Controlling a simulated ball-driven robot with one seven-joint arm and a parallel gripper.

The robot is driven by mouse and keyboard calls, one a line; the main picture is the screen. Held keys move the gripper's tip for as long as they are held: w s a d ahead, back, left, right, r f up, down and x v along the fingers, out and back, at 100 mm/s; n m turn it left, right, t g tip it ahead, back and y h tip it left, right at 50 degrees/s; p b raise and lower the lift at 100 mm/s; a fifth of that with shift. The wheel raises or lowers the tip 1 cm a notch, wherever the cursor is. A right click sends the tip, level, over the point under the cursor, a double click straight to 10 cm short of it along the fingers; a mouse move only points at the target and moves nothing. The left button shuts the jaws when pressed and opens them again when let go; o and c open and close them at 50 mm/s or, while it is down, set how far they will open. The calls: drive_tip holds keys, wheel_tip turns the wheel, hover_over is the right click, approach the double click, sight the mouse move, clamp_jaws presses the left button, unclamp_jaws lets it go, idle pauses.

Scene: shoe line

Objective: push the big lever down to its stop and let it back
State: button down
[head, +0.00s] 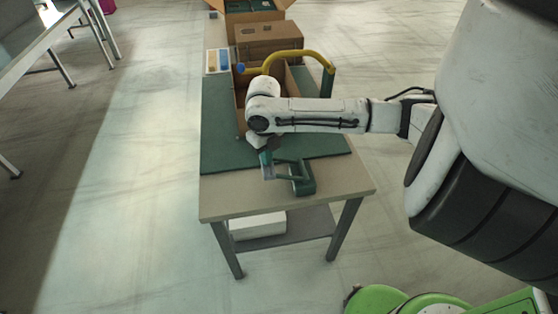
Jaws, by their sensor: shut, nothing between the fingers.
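The big lever (285,56) is a yellow bent bar at the far right part of the table. It rises from a dark green post (328,84) and arches left, with a blue knob (240,68) near its left end. The lever looks raised. My gripper (267,172) points down near the front of the table, shut and empty, well in front of the lever and apart from it. It is beside a small green bracket-like device (304,180); whether they touch I cannot tell.
The table (230,207) has a green mat (215,130). Open cardboard boxes (268,30) stand at the back, and another box (240,112) is partly hidden behind my arm. A tray (217,61) with coloured items is at the back left.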

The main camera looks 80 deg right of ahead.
drive_tip(key=shift+r+p, duration=2)
drive_tip(key=shift+r, duration=0.9)
